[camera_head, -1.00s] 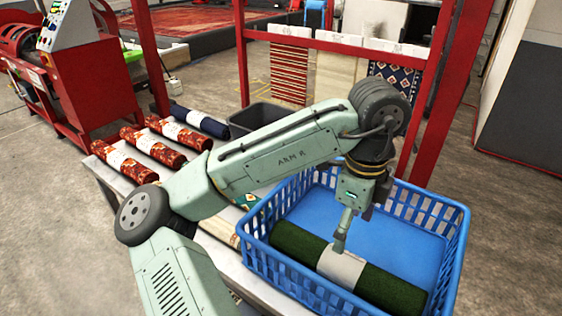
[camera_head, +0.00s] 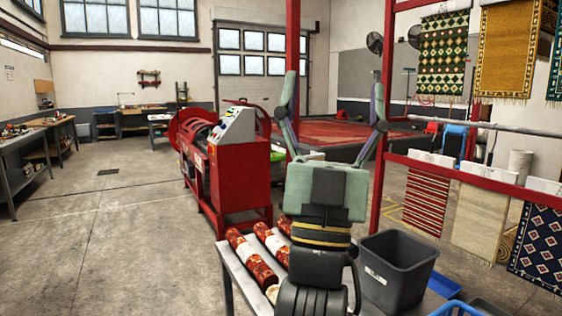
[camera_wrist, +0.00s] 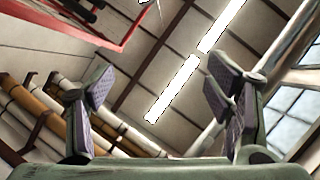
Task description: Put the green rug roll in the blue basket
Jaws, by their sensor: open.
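The green rug roll is out of view now; in the earlier head view it lay inside the blue basket with a pale band around its middle. Only a small part of the blue basket's rim (camera_head: 456,308) shows at the bottom edge of the head view. My gripper (camera_head: 334,88) is raised upright above the table, its fingers spread wide and empty. In the wrist view my gripper (camera_wrist: 160,88) also shows open, with nothing between the fingers and the ceiling behind.
Red patterned rolls (camera_head: 253,262) lie on the table left of my arm. A dark grey bin (camera_head: 396,275) stands right of it. A red machine (camera_head: 222,165) stands behind. A red rack with hanging rugs (camera_head: 425,203) is at right. The left floor is open.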

